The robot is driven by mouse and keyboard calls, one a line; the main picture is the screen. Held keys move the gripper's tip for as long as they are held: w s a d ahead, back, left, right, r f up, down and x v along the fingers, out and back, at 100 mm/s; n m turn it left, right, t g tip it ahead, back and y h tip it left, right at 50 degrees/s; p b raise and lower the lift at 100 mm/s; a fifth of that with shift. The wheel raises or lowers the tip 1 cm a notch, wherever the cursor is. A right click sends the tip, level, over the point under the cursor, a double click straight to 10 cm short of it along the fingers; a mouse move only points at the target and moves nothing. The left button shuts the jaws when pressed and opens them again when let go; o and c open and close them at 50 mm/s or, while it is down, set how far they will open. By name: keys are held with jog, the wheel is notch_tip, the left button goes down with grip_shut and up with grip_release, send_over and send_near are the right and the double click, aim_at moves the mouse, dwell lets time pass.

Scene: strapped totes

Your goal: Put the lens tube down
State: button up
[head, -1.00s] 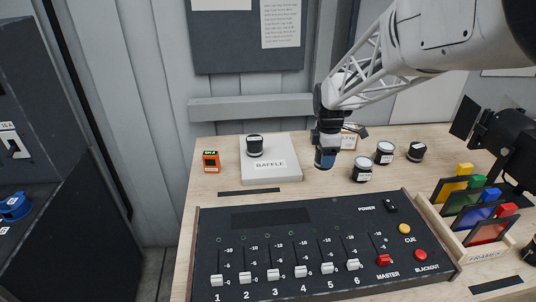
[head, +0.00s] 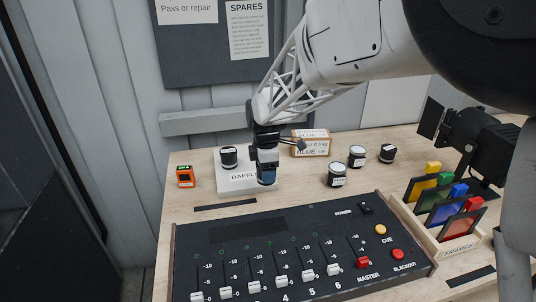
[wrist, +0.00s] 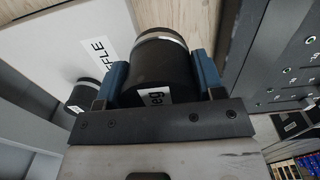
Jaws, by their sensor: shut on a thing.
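My gripper (head: 266,180) is shut on a black lens tube (wrist: 158,68) with a pale band near its far end and a white label, partly hidden, reading "eg". In the wrist view the tube sits between the two blue fingers (wrist: 164,88). In the head view the gripper mostly hides the tube. It stands in front of the right edge of the white BAFFLE board (head: 233,185); its height above the bench is hard to tell. Another black tube (head: 229,158) with a white label stands on the board, and also shows in the wrist view (wrist: 84,95).
Several black tubes, one of them (head: 337,174) nearest, stand right of the gripper. A cardboard box (head: 311,143) is behind. An orange device (head: 185,176) sits left of the board. The fader console (head: 240,250) fills the front; coloured frames in a rack (head: 440,243) are at right.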

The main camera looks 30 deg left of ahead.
jog(key=w+a, duration=0.3)
jog(key=a, duration=0.1)
jog(key=w+a+f, duration=0.1)
jog(key=w+a, duration=0.2)
jog(key=w, duration=0.1)
jog(key=w+a, duration=0.4)
jog(key=shift+a+f, duration=0.25)
jog(key=shift+a, duration=0.05)
jog(key=shift+f, duration=0.1)
dwell(0.3)
jog(key=shift+f, duration=1.65)
jog(key=shift+f, duration=0.15)
jog(key=o, duration=1.1)
notch_tip(320, 180, up, 12)
